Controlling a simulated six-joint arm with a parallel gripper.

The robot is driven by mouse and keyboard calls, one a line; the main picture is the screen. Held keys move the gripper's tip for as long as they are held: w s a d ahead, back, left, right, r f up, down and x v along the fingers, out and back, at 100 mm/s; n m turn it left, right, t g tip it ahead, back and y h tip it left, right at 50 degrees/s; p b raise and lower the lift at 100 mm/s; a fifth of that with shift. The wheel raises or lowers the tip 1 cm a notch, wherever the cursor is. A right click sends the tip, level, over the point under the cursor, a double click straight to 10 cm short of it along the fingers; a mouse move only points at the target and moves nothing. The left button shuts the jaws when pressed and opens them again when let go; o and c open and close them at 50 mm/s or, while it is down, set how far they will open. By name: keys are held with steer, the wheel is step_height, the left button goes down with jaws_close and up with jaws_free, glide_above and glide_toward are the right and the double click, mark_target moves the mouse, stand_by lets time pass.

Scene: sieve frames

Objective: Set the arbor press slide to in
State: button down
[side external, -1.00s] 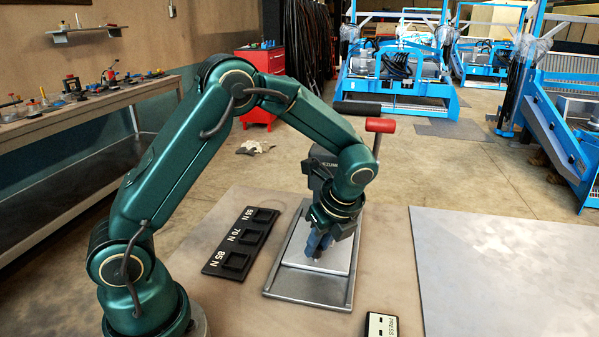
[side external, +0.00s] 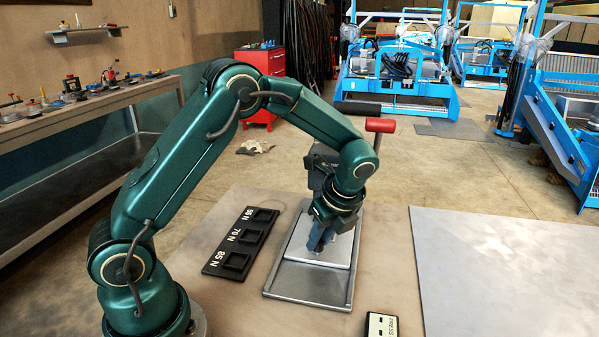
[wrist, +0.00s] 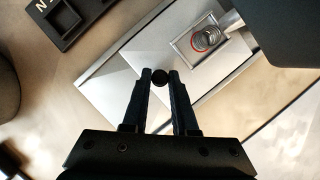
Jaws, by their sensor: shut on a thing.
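The arbor press (side external: 324,163) stands at the back of the bench, with a red-gripped lever (side external: 380,125) at its upper right. Its slide is a pale flat plate (side external: 343,250) lying in a grey metal tray (side external: 306,286); the plate also shows in the wrist view (wrist: 158,48). My gripper (side external: 317,243) points down at the plate's front part. In the wrist view its fingers (wrist: 160,78) are closed on a small round black knob (wrist: 161,77). A coil spring (wrist: 207,39) stands in a square, red-ringed seat on the plate, near the press. My wrist partly hides the press.
A black rack (side external: 240,243) with square pockets marked in N lies left of the tray. A small block marked PRESS (side external: 381,325) lies at the front right. A large grey plate (side external: 500,270) covers the bench's right side. Bare bench lies between them.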

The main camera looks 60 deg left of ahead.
steer(key=shift+w+a, duration=0.9)
steer(key=shift+w, duration=0.05)
steer(key=c, duration=0.7)
jaws_free()
steer(key=shift+v, duration=2.6)
